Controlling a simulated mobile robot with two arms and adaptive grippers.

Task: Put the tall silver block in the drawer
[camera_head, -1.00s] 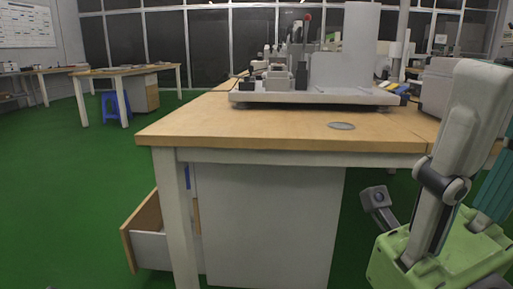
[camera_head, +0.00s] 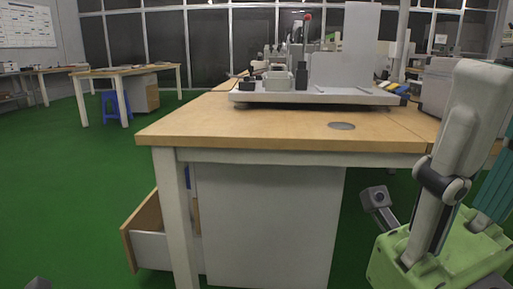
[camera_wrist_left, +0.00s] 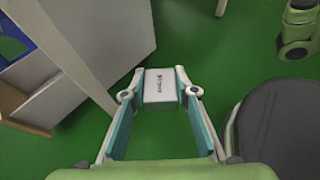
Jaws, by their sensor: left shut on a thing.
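The wooden desk (camera_head: 250,128) carries a white-grey apparatus (camera_head: 340,97). Its front leg (camera_head: 175,220) stands beside the drawer. The white cabinet (camera_head: 265,225) is under the desk. A blue stool (camera_head: 115,104) is far left. The green floor left of the drawer is clear.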

